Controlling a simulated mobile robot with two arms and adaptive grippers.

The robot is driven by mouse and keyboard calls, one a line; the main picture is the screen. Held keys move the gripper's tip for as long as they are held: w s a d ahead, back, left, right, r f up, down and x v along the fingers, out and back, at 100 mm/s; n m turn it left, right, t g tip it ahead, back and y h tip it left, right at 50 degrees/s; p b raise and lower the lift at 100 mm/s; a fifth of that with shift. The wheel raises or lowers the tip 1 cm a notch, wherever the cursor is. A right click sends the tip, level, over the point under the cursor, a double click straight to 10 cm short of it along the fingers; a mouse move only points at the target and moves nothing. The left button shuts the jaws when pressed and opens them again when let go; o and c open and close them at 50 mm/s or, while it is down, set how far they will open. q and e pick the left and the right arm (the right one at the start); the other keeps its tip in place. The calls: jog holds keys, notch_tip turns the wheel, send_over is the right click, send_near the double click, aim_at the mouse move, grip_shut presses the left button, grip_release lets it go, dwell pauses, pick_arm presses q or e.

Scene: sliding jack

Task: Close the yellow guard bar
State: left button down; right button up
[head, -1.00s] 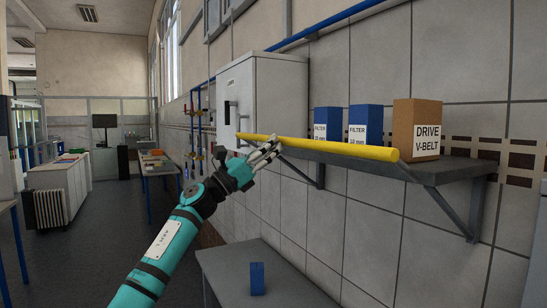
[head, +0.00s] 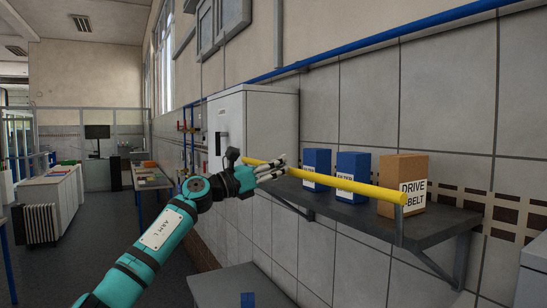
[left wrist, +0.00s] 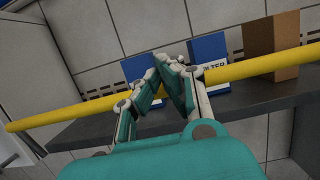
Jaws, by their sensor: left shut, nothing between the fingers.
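The yellow guard bar (head: 340,183) runs lengthwise along the front of the grey wall shelf (head: 350,213), in front of the boxes. Its near end meets a short grey post at the shelf's front corner. My left gripper (head: 282,172) is shut and empty, close by the bar toward its far end. In the left wrist view, the gripper's fingers (left wrist: 166,64) come together in front of the bar (left wrist: 255,68) and hide its middle part. I cannot tell whether they touch it. My right gripper is not in view.
Two blue filter boxes (head: 352,168) and a brown V-belt box (head: 403,170) stand on the shelf. A grey table (head: 225,287) with a blue item (head: 247,299) is below.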

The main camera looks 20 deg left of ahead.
pick_arm(q)
jog(key=shift+w+d+r+g+y+p, duration=0.1)
jog(key=shift+w+d+g+y+p, duration=0.2)
jog(key=shift+w+d+g+p, duration=0.2)
jog(key=shift+a, duration=0.1)
